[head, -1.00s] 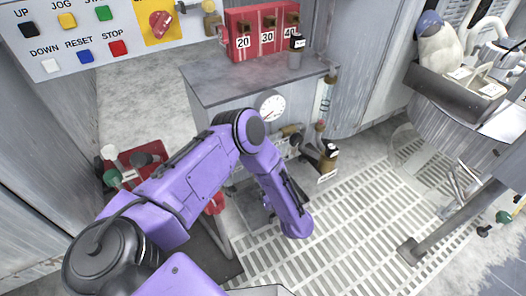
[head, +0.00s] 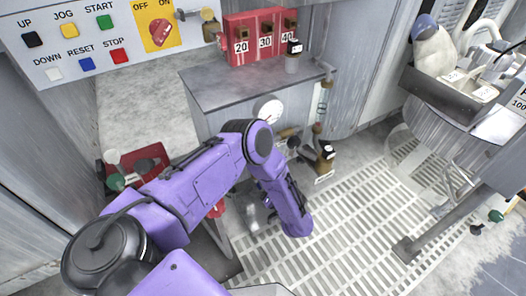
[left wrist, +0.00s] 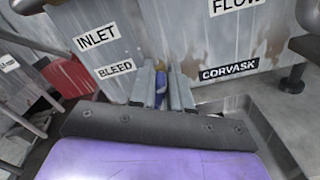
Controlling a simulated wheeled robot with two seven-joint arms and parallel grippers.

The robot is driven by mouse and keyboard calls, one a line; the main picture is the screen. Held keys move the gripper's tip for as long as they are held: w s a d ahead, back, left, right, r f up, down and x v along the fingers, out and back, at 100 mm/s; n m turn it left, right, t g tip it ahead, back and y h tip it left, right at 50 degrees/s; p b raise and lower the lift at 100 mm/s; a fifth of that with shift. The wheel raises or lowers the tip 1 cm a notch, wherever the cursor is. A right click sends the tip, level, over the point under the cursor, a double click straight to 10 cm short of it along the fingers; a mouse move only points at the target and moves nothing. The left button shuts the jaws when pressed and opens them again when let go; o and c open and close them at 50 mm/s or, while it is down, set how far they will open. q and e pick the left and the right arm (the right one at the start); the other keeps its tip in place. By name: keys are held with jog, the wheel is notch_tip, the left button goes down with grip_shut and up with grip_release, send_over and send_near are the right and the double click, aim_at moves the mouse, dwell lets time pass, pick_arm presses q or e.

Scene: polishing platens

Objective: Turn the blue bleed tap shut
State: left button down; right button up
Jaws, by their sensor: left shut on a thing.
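The blue bleed tap (left wrist: 161,88) shows in the left wrist view as a small blue handle with a yellowish part above it. It sits beside the BLEED label (left wrist: 114,69) on the worn grey cabinet front. My left gripper (left wrist: 163,98) has its two grey fingers on either side of the handle and is shut on it. The fingers hide much of the handle, so its exact angle is hard to tell. In the head view my purple arm reaches down in front of the cabinet and hides the tap. My right gripper is not in view.
The INLET label (left wrist: 96,36) is above the BLEED label. A red tray (head: 150,165) is at left. Pale slatted flooring (head: 350,235) lies below.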

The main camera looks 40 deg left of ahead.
pick_arm(q)
jog(key=shift+w+d+m, duration=0.1)
jog(key=shift+d+m, duration=0.05)
jog(key=shift+m, duration=0.65)
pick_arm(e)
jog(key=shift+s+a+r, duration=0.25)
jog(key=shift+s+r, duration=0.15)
pick_arm(q)
jog(key=shift+f, duration=0.1)
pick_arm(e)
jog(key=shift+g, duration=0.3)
pick_arm(q)
jog(key=c, duration=1.2)
grip_release()
jog(key=shift+d, duration=0.1)
jog(key=shift+o, duration=0.2)
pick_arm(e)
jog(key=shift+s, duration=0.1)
